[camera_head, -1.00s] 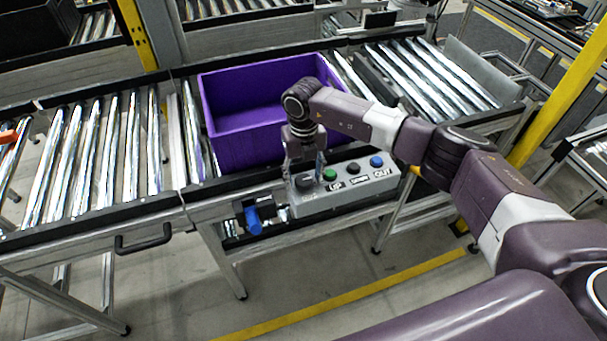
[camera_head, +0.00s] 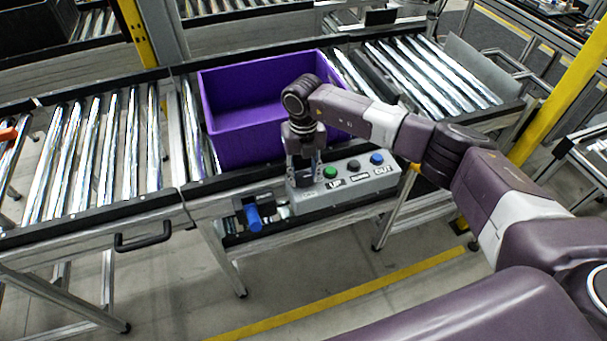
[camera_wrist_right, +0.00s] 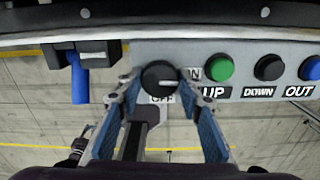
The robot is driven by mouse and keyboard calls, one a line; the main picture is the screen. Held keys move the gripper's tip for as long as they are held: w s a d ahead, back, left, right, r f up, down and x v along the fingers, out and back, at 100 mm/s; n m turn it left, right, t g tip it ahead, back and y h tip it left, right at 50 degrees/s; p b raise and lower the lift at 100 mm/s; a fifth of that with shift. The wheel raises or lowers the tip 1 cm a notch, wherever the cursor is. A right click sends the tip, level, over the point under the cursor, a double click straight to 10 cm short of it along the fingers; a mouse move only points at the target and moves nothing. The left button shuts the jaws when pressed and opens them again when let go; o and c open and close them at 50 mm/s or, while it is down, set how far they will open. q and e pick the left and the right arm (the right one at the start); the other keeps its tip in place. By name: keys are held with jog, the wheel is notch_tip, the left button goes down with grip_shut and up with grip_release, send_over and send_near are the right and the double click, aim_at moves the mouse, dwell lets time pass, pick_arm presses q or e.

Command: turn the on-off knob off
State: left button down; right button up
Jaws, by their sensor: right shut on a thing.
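The on-off knob (camera_wrist_right: 158,77) is a round black dial at the left end of a grey control box (camera_wrist_right: 290,52). In the right wrist view the label ON is to its right and OFF just below it; a pale mark shows on its face, toward the right. My right gripper (camera_wrist_right: 160,82) has its blue-padded fingers on either side of the knob, shut on it. In the head view the right gripper (camera_head: 304,177) is over the left end of the box and hides the knob. My left gripper is not in view.
Green (camera_wrist_right: 219,68), black (camera_wrist_right: 269,67) and blue (camera_wrist_right: 312,68) buttons sit right of the knob, labelled UP, DOWN and OUT. A purple crate (camera_head: 232,142) stands on the roller conveyor behind my gripper. A blue-handled part (camera_head: 253,217) is left of the box.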

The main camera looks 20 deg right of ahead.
jog(key=m+b, duration=0.1)
jog(key=m, duration=0.3)
jog(key=m+b, duration=0.1)
jog(key=m, duration=0.3)
jog(key=shift+m, duration=0.3)
jog(key=m, duration=0.4)
jog(key=shift+w+m, duration=0.1)
jog(key=shift+m, duration=2.2)
jog(key=shift+r, duration=0.1)
jog(key=o, duration=1.2)
jog(key=shift+c, duration=0.2)
